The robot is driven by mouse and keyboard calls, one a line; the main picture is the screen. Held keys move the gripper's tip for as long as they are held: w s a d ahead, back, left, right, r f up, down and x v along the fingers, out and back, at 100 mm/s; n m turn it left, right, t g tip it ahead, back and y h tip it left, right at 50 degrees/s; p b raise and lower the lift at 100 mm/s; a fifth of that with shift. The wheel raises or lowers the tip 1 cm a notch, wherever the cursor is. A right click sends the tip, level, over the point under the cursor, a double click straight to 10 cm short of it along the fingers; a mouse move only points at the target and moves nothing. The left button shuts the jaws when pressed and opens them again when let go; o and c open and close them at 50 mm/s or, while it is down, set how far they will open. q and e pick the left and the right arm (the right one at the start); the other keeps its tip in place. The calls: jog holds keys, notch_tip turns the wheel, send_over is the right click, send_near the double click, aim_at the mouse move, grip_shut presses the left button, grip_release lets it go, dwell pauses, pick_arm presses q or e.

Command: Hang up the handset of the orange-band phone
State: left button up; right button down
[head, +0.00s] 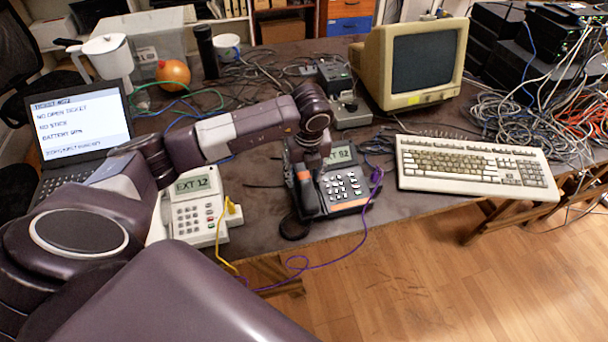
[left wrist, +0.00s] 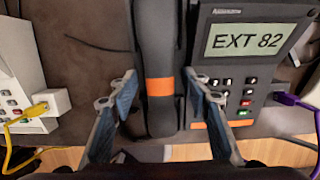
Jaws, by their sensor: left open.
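The dark phone (head: 345,187) with the "EXT 82" screen stands near the table's front edge; it also fills the right of the left wrist view (left wrist: 245,60). Its black handset (left wrist: 160,115) has an orange band and lies lengthwise along the phone's left side. In the head view the handset (head: 308,200) is partly hidden by my arm. My left gripper (left wrist: 159,78) is open, with one finger on each side of the handset near the band. I cannot tell whether the fingers touch it or whether the handset is fully seated. My right gripper is not in view.
A white phone (head: 197,213) marked "EXT 12" stands to the left, with a yellow cable. A purple cable (head: 375,178) leaves the dark phone's right side and hangs past the table edge. A keyboard (head: 475,170) and a monitor (head: 415,65) stand to the right. Tangled cables lie behind.

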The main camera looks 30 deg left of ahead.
pick_arm(q)
jog(key=v, duration=1.2)
